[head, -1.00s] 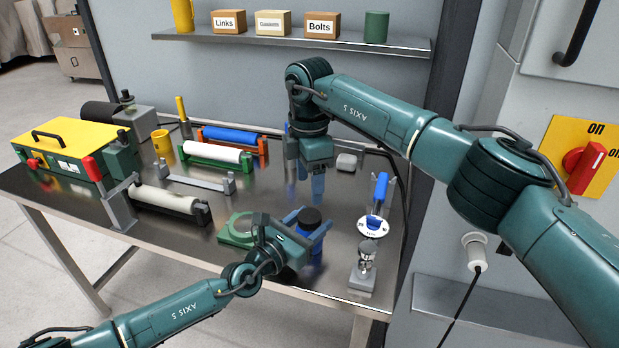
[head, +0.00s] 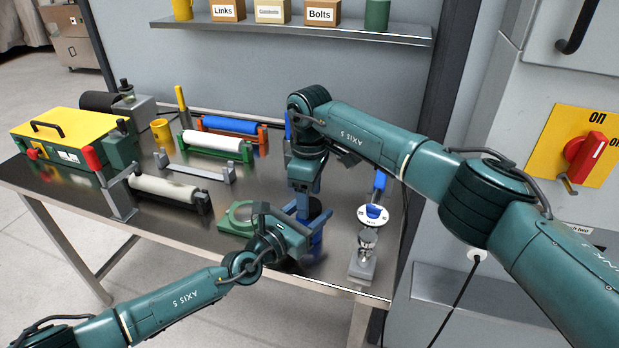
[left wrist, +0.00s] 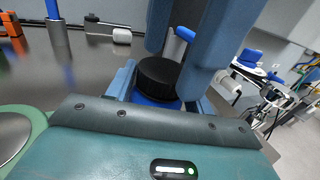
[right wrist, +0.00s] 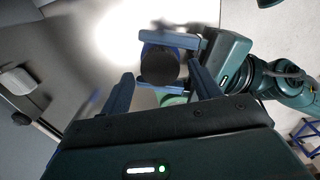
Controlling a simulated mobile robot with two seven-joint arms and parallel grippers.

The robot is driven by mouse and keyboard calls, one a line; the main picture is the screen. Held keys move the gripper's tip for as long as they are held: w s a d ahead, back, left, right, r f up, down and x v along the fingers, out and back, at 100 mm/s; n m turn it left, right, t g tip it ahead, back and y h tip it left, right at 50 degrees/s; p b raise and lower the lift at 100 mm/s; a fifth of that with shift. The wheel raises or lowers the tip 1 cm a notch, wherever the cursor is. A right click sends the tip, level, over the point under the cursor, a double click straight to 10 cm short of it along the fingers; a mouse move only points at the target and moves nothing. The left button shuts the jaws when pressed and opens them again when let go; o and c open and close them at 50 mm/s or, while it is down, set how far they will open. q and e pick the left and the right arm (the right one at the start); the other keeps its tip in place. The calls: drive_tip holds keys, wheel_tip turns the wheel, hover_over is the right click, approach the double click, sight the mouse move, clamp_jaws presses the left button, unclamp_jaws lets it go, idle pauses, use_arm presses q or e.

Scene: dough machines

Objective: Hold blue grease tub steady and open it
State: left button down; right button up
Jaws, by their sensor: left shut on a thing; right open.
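The blue grease tub (head: 317,243) stands upright near the front edge of the table, with a black lid (left wrist: 158,75) on top. My left gripper (head: 309,238) is shut on the blue body of the tub from the front left. My right gripper (head: 305,207) points down over the tub. Its blue fingers are open, and in the right wrist view the black lid (right wrist: 159,65) shows beyond the space between the fingertips. In the left wrist view those fingers come down close to the lid; I cannot tell whether they touch it.
Rollers (head: 212,146) and a yellow-topped machine (head: 70,133) fill the back and left.

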drive_tip(key=shift+f, duration=0.7)
drive_tip(key=shift+c, duration=0.5)
drive_tip(key=c, duration=0.9)
drive_tip(key=o, duration=1.1)
wheel_tip(320, 180, up, 8)
drive_tip(key=shift+f, duration=0.1)
drive_tip(key=shift+c, duration=0.5)
drive_tip(key=shift+f, duration=3.9)
drive_tip(key=shift+c, duration=0.4)
